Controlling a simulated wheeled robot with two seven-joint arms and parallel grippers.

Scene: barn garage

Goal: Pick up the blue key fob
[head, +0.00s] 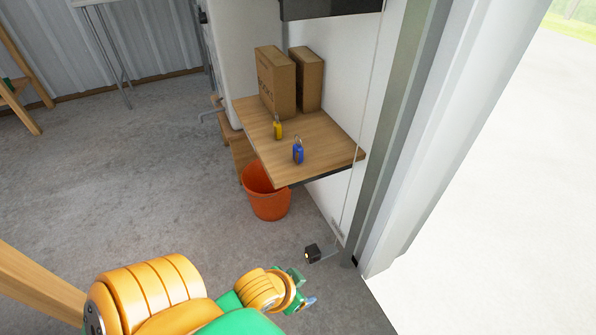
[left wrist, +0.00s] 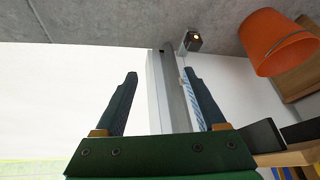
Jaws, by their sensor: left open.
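The blue key fob (head: 298,153) stands on the wooden shelf (head: 322,150), close to its front edge, with a ring at its top. A yellow key fob (head: 278,129) stands behind it and to the left. My left gripper (head: 309,301) is low in the head view, well apart from the shelf and nearer to me. In the left wrist view its two fingers (left wrist: 162,97) are spread apart with nothing between them. The blue fob cannot be made out in the left wrist view. My right gripper is in neither view.
Two cardboard boxes (head: 276,82) stand at the back of the shelf. An orange bucket (head: 267,190) is on the floor under the shelf; it also shows in the left wrist view (left wrist: 277,42). A small black box (head: 312,253) sits by the door frame (head: 392,130). The floor at left is mostly clear.

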